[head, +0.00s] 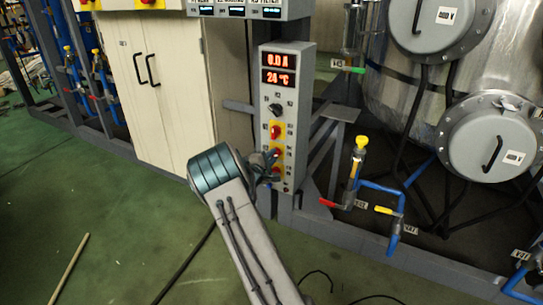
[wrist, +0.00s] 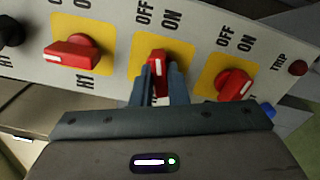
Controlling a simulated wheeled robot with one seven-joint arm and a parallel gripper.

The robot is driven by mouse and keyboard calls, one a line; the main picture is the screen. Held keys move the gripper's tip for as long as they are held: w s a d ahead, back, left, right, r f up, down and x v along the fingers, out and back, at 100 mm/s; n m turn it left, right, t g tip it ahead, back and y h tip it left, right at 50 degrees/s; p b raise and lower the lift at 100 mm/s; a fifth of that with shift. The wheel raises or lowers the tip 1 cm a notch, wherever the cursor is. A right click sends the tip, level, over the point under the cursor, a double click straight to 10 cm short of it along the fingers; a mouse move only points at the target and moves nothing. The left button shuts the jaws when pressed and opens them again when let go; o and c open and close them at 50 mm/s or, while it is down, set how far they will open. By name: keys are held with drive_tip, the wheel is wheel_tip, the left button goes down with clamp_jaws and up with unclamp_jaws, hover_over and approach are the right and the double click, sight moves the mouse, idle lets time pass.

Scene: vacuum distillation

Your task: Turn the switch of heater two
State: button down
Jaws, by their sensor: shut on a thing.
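The control panel (head: 292,95) has a column of switches under two red displays. In the wrist view, three red knobs sit on yellow plates. The left knob (wrist: 72,52) is labelled H1. The middle knob (wrist: 157,66), taken as the switch of heater two, has OFF and ON above it, and its lower label is hidden by my gripper. My gripper (wrist: 161,80) is shut on this middle knob, one finger on each side. The knob's white mark points up, between OFF and ON or near OFF. In the head view, my gripper (head: 270,165) is at the panel's lower switches.
A third red knob (wrist: 232,84) is close to the right of my gripper, with a TRIP button (wrist: 298,68) beyond it. A black knob (head: 275,109) is higher on the panel. A beige cabinet (head: 165,90) stands left; valves and pipes (head: 357,165) are right.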

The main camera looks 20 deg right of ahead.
drive_tip(key=shift+n+p, duration=4.5)
drive_tip(key=shift+n, duration=2.4)
drive_tip(key=shift+s+f, duration=0.1)
drive_tip(key=c, duration=1.4)
unclamp_jaws()
drive_tip(key=shift+c, duration=0.2)
drive_tip(key=p+v, duration=0.3)
drive_tip(key=v, duration=1)
drive_tip(key=shift+s+a, duration=0.25)
drive_tip(key=shift+a, duration=0.05)
